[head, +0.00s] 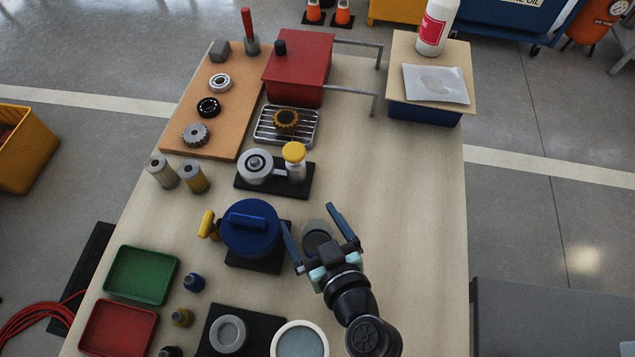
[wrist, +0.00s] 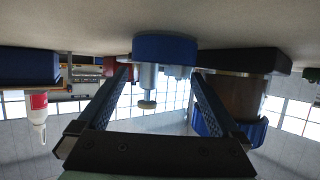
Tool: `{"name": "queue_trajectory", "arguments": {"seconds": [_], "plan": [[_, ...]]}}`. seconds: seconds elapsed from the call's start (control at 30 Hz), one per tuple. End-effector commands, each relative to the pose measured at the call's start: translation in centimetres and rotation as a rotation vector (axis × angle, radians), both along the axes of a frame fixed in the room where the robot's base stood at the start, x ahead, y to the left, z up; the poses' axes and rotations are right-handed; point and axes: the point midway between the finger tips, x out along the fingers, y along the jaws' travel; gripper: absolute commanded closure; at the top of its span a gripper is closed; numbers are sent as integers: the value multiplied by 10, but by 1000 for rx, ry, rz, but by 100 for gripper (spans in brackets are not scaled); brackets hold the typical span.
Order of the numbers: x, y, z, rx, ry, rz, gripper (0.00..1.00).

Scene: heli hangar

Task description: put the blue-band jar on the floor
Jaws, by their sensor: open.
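My gripper (head: 313,231) is open, with one blue finger on each side of the jar. The fingers appear apart from it, and nothing is held. The jar's lower side is hidden in the head view.
The blue-lidded pot (head: 250,226) with a yellow handle stands close left of my gripper. A pale-rimmed round dish (head: 300,341) lies in front.

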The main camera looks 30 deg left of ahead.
Motion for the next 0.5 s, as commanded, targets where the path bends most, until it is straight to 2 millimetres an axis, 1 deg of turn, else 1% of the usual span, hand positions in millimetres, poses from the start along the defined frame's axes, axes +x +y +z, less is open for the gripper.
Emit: {"name": "queue_trajectory", "arguments": {"seconds": [0.2, 0.27, 0.3, 0.47, 0.5], "plan": [[1, 1, -1, 0, 0, 0, 0], [1, 1, -1, 0, 0, 0, 9], [1, 1, -1, 0, 0, 0, 16], [1, 0, 0, 0, 0, 0, 45], [1, 0, 0, 0, 0, 0, 52]]}}
